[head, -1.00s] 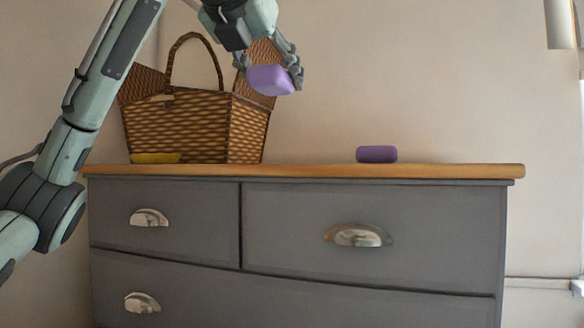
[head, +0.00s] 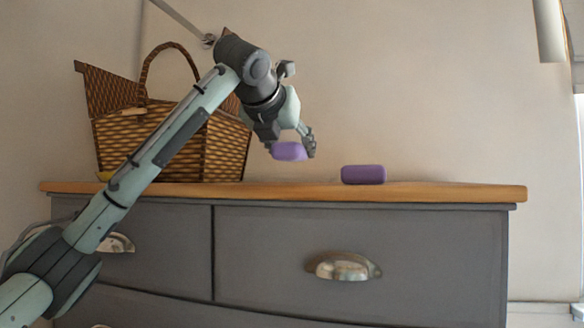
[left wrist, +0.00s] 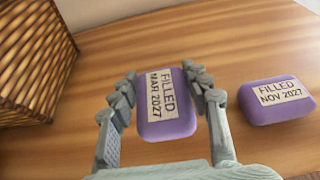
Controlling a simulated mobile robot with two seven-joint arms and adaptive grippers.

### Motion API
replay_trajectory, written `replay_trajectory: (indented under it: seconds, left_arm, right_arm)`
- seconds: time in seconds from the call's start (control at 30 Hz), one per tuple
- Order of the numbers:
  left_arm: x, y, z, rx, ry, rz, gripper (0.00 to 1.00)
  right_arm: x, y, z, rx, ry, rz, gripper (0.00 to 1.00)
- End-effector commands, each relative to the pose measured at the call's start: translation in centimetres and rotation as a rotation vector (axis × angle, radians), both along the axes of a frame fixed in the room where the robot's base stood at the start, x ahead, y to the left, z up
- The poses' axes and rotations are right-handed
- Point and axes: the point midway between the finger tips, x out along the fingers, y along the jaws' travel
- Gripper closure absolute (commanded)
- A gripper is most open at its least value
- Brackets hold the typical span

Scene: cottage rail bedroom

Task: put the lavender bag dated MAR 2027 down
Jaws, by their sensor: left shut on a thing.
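My left gripper (head: 291,147) is shut on a lavender bag (head: 289,152). In the left wrist view the bag (left wrist: 167,118) shows a label reading FILLED MAR 2027, turned sideways, and the fingers (left wrist: 160,74) sit on both its sides. In the head view it hangs a little above the dresser top (head: 440,191). A second, darker purple bag (head: 363,174) lies on the dresser top to the right. In the left wrist view this bag (left wrist: 277,104) reads FILLED NOV 2027. My right gripper is not in view.
A wicker basket (head: 225,150) with its lid flaps up stands on the left of the dresser top, partly behind my left arm. The top right of the second bag is bare.

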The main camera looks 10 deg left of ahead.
Motion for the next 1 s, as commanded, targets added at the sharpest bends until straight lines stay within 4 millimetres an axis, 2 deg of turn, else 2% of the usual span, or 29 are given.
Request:
replay_trajectory:
  seconds: [0.3, 0.73, 0.77, 0.9, 1.0]
  left_arm:
    - [0.2, 0.0, -3.8, 0.001, 0.001, 0.000, 0.72]
    - [0.1, 0.0, -4.4, 0.001, 0.000, 0.001, 0.72]
    - [0.1, 0.0, -4.4, 0.000, -0.001, 0.001, 0.49]
    - [0.1, 0.0, -4.4, 0.000, -0.001, 0.001, 0.32]
    - [0.1, 0.0, -4.4, 0.000, -0.001, 0.000, 0.32]
  right_arm:
    - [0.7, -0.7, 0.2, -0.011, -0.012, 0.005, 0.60]
    - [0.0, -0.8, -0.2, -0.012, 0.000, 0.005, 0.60]
    - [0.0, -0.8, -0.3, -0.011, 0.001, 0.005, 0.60]
    - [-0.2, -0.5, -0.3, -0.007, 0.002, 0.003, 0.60]
    - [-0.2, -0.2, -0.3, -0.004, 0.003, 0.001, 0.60]
